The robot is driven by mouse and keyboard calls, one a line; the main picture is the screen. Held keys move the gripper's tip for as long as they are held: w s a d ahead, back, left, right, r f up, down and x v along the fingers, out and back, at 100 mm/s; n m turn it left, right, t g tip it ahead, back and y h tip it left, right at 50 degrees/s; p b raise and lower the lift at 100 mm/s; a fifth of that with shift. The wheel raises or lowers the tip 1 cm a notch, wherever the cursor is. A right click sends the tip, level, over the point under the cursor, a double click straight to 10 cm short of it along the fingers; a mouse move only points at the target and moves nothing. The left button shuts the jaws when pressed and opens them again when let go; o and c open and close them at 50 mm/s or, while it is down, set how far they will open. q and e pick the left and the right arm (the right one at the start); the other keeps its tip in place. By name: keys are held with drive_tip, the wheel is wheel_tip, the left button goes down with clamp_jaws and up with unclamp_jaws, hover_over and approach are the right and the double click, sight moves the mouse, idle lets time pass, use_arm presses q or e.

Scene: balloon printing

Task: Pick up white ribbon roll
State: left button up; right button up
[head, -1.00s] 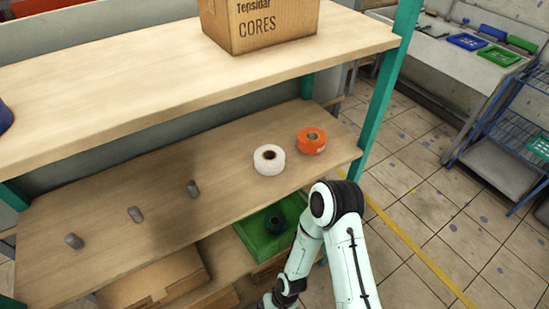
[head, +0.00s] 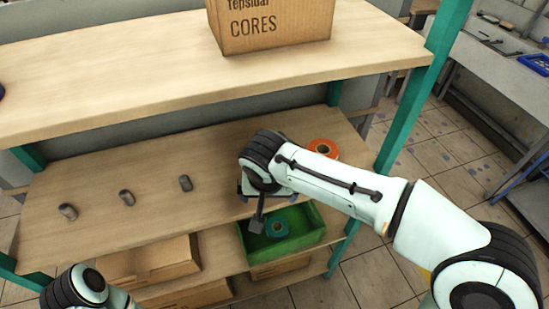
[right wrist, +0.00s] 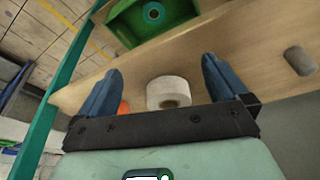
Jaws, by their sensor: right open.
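The white ribbon roll (right wrist: 168,90) shows in the right wrist view, on the wooden shelf, between the two finger lines of my right gripper (right wrist: 162,66). The gripper is open, with its dark blue fingers spread to either side; whether they touch the roll I cannot tell. In the head view the roll is hidden behind my right wrist, which hangs over the middle shelf. My left arm shows only as a joint at the lower left of the head view, with its gripper out of view.
An orange roll (head: 323,149) sits close by, partly behind my right arm. A green bin (head: 312,232) with a teal roll (head: 277,229) is below. The upper shelf (head: 150,75) overhangs, carrying a cardboard box (head: 270,25).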

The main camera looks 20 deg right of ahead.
drive_tip(key=shift+w+d+r+p, duration=0.35)
drive_tip(key=shift+w+r, duration=0.05)
drive_tip(key=shift+w, duration=0.25)
drive_tip(key=w+p, duration=0.1)
drive_tip(key=w, duration=0.2)
drive_tip(key=w+d+p, duration=0.1)
drive_tip(key=w, duration=0.2)
drive_tip(key=w+d+p, duration=0.1)
drive_tip(key=w, duration=0.2)
drive_tip(key=shift+d, duration=0.25)
drive_tip(key=shift+w+f, duration=0.15)
drive_tip(key=x, duration=0.5)
use_arm(q)
drive_tip(key=r, duration=0.1)
drive_tip(key=w+r, duration=0.1)
drive_tip(key=r, duration=0.1)
drive_tip(key=w+r, duration=0.1)
drive_tip(key=shift+w+r, duration=0.25)
drive_tip(key=shift+r, duration=0.1)
use_arm(e)
drive_tip(key=c, duration=0.8)
